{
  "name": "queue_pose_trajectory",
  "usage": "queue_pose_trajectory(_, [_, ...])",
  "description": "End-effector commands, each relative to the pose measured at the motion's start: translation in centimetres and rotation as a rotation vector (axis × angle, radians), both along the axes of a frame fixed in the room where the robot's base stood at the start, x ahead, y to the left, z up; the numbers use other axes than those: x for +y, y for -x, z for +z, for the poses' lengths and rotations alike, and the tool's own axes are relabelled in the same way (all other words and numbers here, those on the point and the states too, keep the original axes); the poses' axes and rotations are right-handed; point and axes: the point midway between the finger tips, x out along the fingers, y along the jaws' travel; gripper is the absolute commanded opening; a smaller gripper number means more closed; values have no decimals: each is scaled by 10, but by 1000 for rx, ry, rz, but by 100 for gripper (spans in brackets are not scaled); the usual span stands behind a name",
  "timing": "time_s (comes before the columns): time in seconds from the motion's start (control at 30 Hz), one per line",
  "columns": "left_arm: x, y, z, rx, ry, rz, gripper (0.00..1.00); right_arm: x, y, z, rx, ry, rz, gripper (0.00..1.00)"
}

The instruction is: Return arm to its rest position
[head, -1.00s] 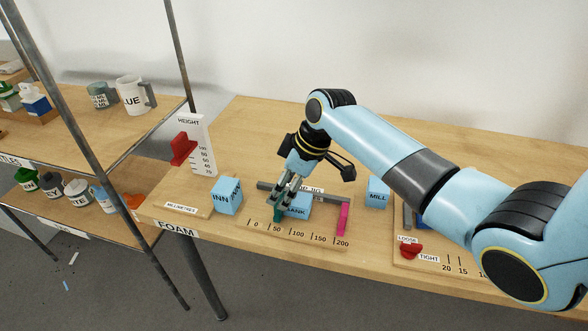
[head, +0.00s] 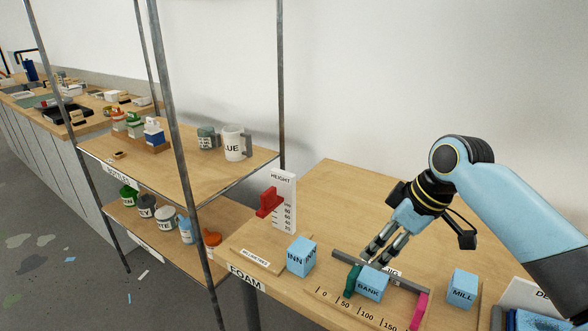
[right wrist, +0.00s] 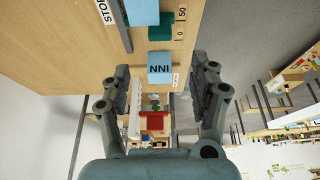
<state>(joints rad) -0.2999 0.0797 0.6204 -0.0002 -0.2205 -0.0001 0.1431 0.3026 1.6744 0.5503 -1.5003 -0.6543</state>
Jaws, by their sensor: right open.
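My right gripper (head: 368,256) is open and empty, above and behind the blue BANK block (head: 372,284) in the head view. In the right wrist view, my right gripper (right wrist: 160,88) has its two fingers wide apart. The blue INN block (right wrist: 160,68) shows beyond the fingers there, apart from them. The BANK block sits in the measuring jig between a green stop (head: 352,280) and a magenta stop (head: 418,311). My left gripper is not in view.
The INN block (head: 301,257) and MILL block (head: 463,288) stand on the wooden table. A white height gauge with a red slider (head: 269,202) stands at its left. A metal-post shelf (head: 170,165) with mugs and bottles stands left. The table's back is clear.

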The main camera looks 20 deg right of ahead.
Motion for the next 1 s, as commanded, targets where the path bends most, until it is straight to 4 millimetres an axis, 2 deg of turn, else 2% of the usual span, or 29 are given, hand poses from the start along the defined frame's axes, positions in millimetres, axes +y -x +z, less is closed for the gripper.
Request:
queue_pose_trajectory(0.07, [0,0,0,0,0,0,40,2,5,-2,3,2,-6,62])
queue_pose_trajectory(0.13, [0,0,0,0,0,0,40,6,20,-6,15,12,-29,62])
queue_pose_trajectory(0.27, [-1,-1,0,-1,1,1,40,18,72,-15,40,46,-133,62])
queue_pose_trajectory(0.4, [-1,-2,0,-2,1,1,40,25,126,-11,52,78,-269,62])
queue_pose_trajectory(0.6, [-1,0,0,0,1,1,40,26,181,7,50,103,-437,62])
queue_pose_trajectory(0.9, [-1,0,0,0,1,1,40,20,240,39,36,124,-641,62])
queue_pose_trajectory(0.93, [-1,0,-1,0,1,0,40,19,242,36,37,126,-654,62])
queue_pose_trajectory(1.0, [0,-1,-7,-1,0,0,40,18,236,14,44,128,-651,62])
